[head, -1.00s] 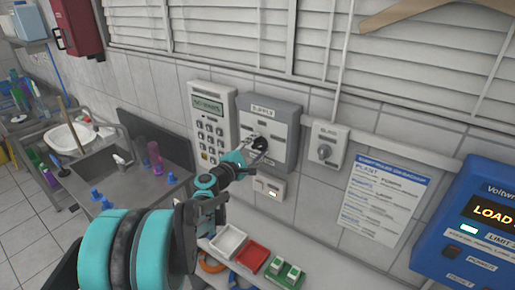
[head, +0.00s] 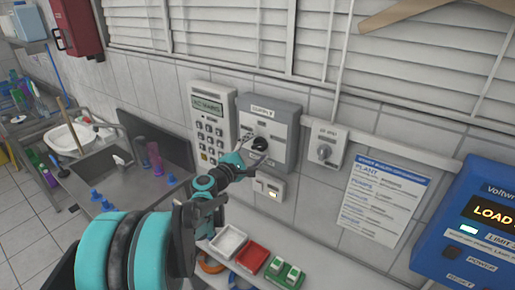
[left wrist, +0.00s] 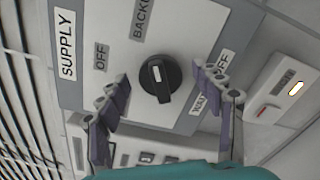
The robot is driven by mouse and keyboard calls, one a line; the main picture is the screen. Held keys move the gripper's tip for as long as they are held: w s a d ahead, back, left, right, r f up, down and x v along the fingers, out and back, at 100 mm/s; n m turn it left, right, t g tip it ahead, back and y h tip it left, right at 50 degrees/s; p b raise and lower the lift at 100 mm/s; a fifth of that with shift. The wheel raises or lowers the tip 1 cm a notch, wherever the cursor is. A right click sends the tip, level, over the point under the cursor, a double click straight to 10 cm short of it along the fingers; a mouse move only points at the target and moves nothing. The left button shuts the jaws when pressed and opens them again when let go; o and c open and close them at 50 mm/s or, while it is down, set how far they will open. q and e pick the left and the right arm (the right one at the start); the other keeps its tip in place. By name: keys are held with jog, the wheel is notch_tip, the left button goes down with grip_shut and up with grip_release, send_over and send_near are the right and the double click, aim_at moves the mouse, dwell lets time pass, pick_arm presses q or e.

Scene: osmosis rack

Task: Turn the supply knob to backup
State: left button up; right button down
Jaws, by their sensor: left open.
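The grey supply panel (head: 281,118) is on the tiled wall, with a round black knob (head: 260,144) on its face. In the left wrist view the knob (left wrist: 158,80) shows close up with a white mark on its grip. The SUPPLY label (left wrist: 66,44), an OFF label (left wrist: 101,57) and a partly cut-off backup label (left wrist: 141,18) are around it. My left gripper (head: 255,153) is in front of the panel. In the left wrist view its open fingers (left wrist: 161,83) stand on either side of the knob, with gaps on both sides. My right gripper is not in view.
A keypad box (head: 208,125) is left of the panel, a small knob box (head: 325,146) right, and a small lit box (head: 269,187) below. A blue unit (head: 463,235) is at far right.

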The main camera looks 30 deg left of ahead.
pick_arm(q)
jog(key=s, duration=1.1)
jog(key=shift+s+a, duration=0.3)
jog(key=shift+a, duration=0.1)
jog(key=s+d+f+m+g+h+b, duration=0.1)
jog(key=s+d+f+m+g+b, duration=0.15)
jog(key=d+f+m, duration=0.55)
jog(key=s+d+f+m+g+h+b, duration=0.2)
jog(key=d+f+m+g+b, duration=0.15)
jog(key=d+f, duration=0.45)
jog(key=s+d+f+m+g+y+b, duration=0.4)
jog(key=s+d+f+m+b, duration=0.1)
jog(key=s+f+m, duration=0.4)
jog(key=s+d+m, duration=0.1)
jog(key=s+m, duration=0.1)
jog(key=s, duration=0.1)
jog(key=shift+s+f+g+y, duration=0.2)
jog(key=shift+g+y, duration=0.1)
jog(key=shift+g, duration=0.1)
jog(key=shift+m, duration=0.25)
